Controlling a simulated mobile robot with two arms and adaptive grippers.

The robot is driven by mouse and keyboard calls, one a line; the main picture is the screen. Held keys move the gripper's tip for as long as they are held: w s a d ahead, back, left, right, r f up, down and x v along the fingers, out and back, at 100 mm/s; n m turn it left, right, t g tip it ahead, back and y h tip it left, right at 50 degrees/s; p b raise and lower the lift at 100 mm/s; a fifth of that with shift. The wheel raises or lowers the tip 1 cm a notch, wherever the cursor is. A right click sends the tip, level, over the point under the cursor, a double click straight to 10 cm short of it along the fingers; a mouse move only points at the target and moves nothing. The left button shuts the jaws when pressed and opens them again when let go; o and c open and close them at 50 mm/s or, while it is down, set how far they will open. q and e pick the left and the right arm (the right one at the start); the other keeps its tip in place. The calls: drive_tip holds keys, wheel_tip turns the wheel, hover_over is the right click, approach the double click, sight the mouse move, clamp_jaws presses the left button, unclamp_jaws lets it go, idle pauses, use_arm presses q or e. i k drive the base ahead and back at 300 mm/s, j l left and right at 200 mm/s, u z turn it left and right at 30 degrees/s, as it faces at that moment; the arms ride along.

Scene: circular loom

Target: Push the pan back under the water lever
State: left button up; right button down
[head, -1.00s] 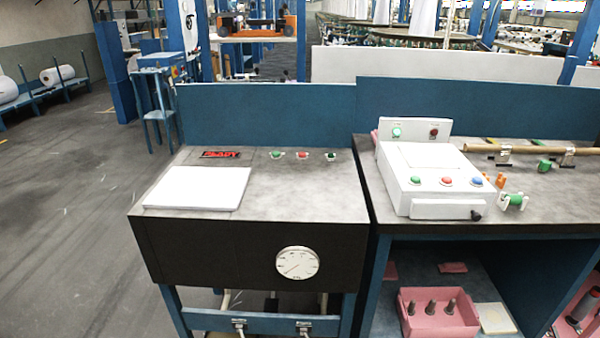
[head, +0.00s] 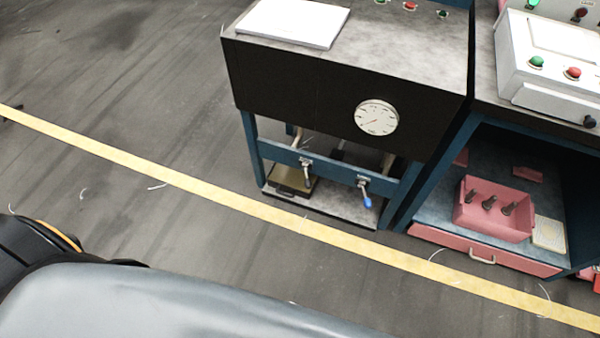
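A shallow dark pan with a brownish-yellow inside (head: 288,186) sits on the low shelf (head: 335,211) under the bench, toward its left side. It lies below and around the left lever tap (head: 306,168), whose handle looks grey. The right lever tap (head: 362,183) has a blue handle hanging down and is probably the water lever. Bare shelf shows below the blue handle, and the pan is to its left. The tap partly covers the pan. Neither of my grippers is in view.
The bench (head: 300,98) has a round gauge (head: 377,118) on its dark front. A blue crossbar carries both taps. To the right, a cabinet holds a pink box (head: 493,211) above a pink drawer (head: 484,252). Open floor with a yellow line (head: 215,201) lies in front.

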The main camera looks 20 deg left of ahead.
sight(286, 178)
drive_tip(key=z, duration=0.85)
drive_tip(key=j+z, duration=0.3)
drive_tip(key=j, duration=0.15)
drive_tip(key=k+j+z, duration=0.1)
drive_tip(key=j+z, duration=0.15)
drive_tip(key=j, duration=0.2)
drive_tip(key=k+j+z, duration=0.15)
drive_tip(key=j+z, duration=0.15)
drive_tip(key=k+j+z, duration=0.15)
drive_tip(key=j+z, duration=0.15)
drive_tip(key=j, duration=0.2)
drive_tip(key=k+j+z, duration=0.25)
drive_tip(key=i+j, duration=0.05)
drive_tip(key=j, duration=0.05)
